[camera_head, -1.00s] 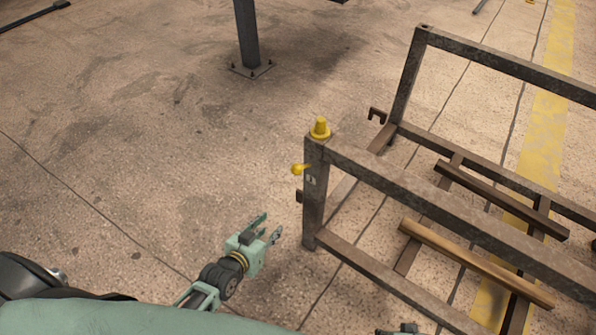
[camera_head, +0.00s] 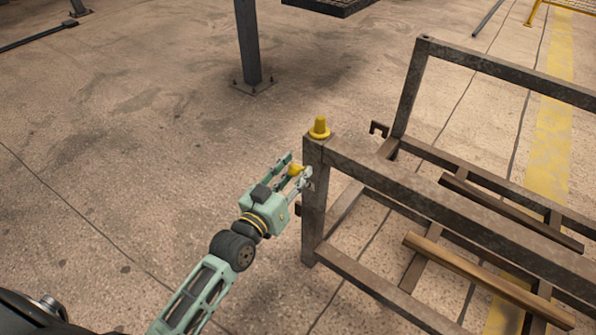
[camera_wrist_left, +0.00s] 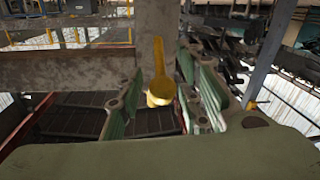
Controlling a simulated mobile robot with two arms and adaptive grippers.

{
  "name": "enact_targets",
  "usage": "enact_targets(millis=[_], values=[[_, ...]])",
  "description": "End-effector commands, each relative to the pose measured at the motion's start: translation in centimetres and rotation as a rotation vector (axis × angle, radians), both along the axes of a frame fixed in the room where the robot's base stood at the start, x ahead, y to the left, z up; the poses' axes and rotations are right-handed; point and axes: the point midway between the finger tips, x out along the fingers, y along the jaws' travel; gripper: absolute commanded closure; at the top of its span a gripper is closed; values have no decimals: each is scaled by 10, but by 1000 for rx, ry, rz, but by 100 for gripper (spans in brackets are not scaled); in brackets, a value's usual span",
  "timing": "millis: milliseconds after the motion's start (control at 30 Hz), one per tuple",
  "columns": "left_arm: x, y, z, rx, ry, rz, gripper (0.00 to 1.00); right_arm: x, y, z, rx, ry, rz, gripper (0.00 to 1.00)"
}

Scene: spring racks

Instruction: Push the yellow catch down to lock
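The yellow catch (camera_head: 296,169) is a small rounded lever on the left side of the rack's near corner post (camera_head: 314,205). In the left wrist view the catch (camera_wrist_left: 159,88) shows as a yellow bar with a rounded end, in front of the grey post (camera_wrist_left: 156,30). My left gripper (camera_head: 299,167) is open with its fingers on either side of the catch. In the left wrist view the gripper (camera_wrist_left: 165,90) has a clear gap at the left finger, while the right finger is close to the catch; touch cannot be told. My right gripper is out of view.
A brown hook (camera_head: 379,128) sticks out behind the post. The floor left of the rack is clear up to a grey column (camera_head: 248,45).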

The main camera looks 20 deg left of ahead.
Motion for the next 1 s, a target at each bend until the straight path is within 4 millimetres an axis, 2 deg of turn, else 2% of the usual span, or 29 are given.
enact_targets(millis=[133, 433, 800, 1000], values=[[12, -3, -1, 0, 1, 0, 67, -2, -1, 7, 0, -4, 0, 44], [14, -4, 0, 0, 2, 0, 67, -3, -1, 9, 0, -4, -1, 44], [14, -4, -1, -1, 2, 0, 98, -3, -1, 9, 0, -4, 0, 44], [14, -4, -1, 0, 2, 0, 100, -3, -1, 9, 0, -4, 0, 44]])
